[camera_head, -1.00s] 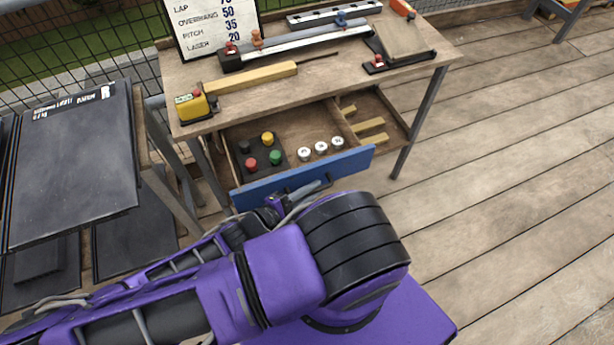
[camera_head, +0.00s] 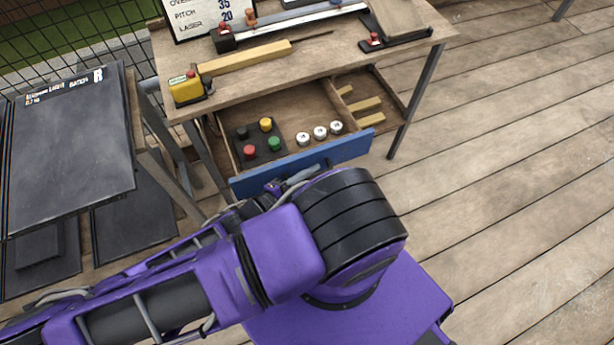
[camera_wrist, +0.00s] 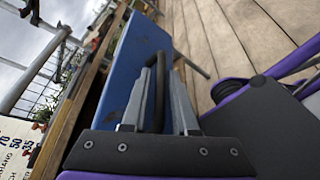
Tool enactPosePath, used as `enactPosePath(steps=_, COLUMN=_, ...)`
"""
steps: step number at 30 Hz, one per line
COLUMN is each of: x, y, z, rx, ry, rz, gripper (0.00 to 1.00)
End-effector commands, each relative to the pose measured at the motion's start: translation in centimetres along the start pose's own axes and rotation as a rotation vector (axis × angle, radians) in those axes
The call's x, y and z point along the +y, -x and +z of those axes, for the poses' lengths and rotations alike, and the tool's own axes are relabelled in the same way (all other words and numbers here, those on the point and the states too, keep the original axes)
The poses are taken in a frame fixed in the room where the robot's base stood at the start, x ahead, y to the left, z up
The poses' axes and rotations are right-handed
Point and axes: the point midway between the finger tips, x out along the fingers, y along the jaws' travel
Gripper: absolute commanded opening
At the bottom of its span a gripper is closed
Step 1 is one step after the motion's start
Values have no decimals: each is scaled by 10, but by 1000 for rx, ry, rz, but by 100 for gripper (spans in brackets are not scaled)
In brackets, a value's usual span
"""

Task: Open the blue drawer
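The blue drawer (camera_head: 345,149) under the workbench is pulled out well, with its inside showing in the head view. Its blue front also fills the middle of the wrist view (camera_wrist: 125,66). In the wrist view the black bar handle (camera_wrist: 159,82) stands between the two grey fingers of my gripper (camera_wrist: 161,98), which look closed on it. In the head view my gripper (camera_head: 280,187) is at the drawer front, partly hidden by my purple arm.
The drawer holds red, green, yellow and black knobs (camera_head: 274,144), several white round pieces (camera_head: 320,133) and wooden blocks (camera_head: 368,104). The workbench (camera_head: 310,72) carries tools and a yellow box (camera_head: 187,88). Dark slates (camera_head: 75,150) stand at left. Plank floor (camera_head: 510,180) is clear at right.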

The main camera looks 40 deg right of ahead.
Motion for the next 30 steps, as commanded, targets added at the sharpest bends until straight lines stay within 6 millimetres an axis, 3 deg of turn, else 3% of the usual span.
enactPosePath(steps=7, x=0, y=4, z=0, rx=1, ry=0, rz=-1, gripper=27)
enactPosePath(steps=11, x=0, y=20, z=-1, rx=4, ry=1, rz=-2, gripper=27)
enactPosePath(steps=24, x=0, y=125, z=-1, rx=6, ry=0, rz=-4, gripper=27)
enactPosePath(steps=30, x=0, y=160, z=-1, rx=3, ry=0, rz=-2, gripper=27)
